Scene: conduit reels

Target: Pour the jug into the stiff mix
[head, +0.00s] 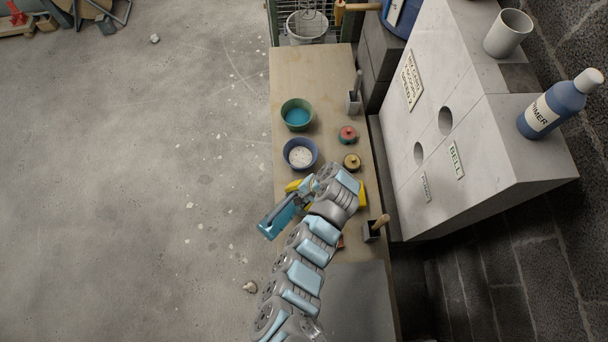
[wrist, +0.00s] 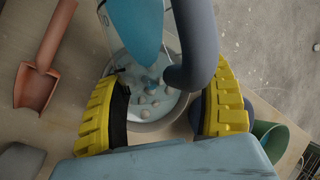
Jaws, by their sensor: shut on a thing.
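My gripper (wrist: 166,88), with yellow ribbed fingers, is shut on the teal jug (wrist: 137,28). The jug's thick dark grey-blue handle (wrist: 198,45) shows between the fingers. In the head view the jug (head: 280,215) hangs tilted at the left edge of the bench. Below it in the wrist view is a pale bowl of lumpy grey-white mix (wrist: 148,104), with some blue in it. The arm hides this bowl in the head view. A blue bowl of pale speckled contents (head: 300,155) and a green bowl of blue liquid (head: 297,115) stand beyond. I cannot tell whether liquid is flowing.
The wooden bench (head: 300,75) runs beside grey blocks with a primer bottle (head: 560,105). A red-lidded pot (head: 347,134) and a yellow-lidded pot (head: 352,162) stand near the bowls. A red scoop (wrist: 37,85) lies on the bench. The left floor is mostly clear.

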